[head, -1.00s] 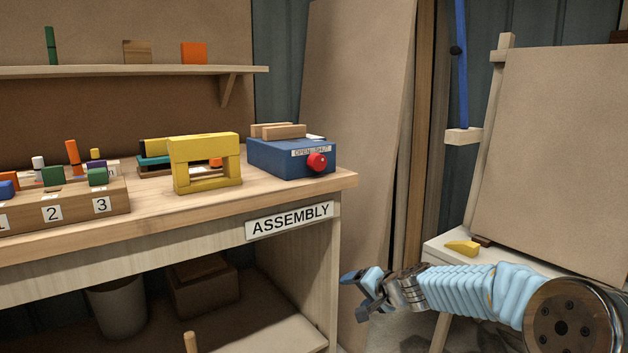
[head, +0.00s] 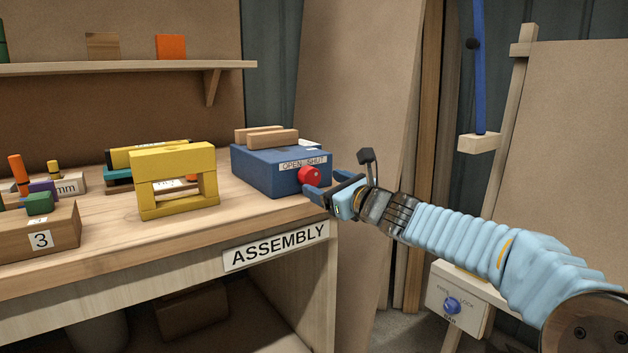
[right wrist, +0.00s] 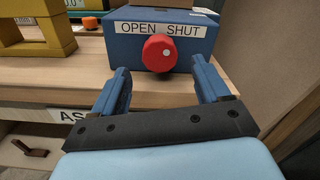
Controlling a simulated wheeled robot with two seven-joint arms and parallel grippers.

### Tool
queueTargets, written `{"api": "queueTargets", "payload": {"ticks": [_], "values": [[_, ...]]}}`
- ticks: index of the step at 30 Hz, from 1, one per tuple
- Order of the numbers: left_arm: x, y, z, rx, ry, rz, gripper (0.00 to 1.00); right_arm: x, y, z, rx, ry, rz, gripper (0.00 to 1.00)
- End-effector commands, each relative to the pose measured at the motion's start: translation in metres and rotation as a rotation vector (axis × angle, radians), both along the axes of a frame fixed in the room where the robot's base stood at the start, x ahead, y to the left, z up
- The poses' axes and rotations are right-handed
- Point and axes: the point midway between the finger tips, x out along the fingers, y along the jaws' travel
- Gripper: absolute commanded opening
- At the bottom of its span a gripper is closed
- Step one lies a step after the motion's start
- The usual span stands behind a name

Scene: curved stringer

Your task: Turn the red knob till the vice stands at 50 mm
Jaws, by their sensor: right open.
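The vice is a blue box (head: 264,170) with two wooden jaws (head: 266,136) on top, at the right end of the bench. Its front bears an "OPEN SHUT" label and the red knob (head: 310,175). In the right wrist view the red knob (right wrist: 159,53) has a pale dot at its upper right and lies beyond the fingertips, between them. My right gripper (head: 338,176) is open and empty, just in front of the knob; its fingers also show in the right wrist view (right wrist: 164,80). I see no millimetre reading on the vice. My left gripper is out of view.
A yellow frame block (head: 174,150) stands left of the vice. A numbered wooden block (head: 40,240) with coloured pieces is farther left. The bench edge with the "ASSEMBLY" sign (head: 276,246) runs below. A white box with a blue knob (head: 452,306) stands lower right.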

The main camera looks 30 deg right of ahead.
Motion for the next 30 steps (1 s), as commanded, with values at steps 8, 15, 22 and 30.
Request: {"api": "queueTargets", "payload": {"ticks": [8,15,22,30], "values": [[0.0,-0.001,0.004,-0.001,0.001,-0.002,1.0,0.042,0.003,0.001,-0.001,0.0,0.0,0.76],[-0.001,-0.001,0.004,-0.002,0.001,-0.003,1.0,0.048,0.004,0.0,-0.002,0.0,0.0,0.76],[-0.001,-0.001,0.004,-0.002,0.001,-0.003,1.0,0.048,0.004,0.0,-0.002,0.001,0.0,0.6],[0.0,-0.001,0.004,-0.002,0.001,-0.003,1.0,0.048,0.004,0.0,-0.002,0.001,0.0,0.2]]}}
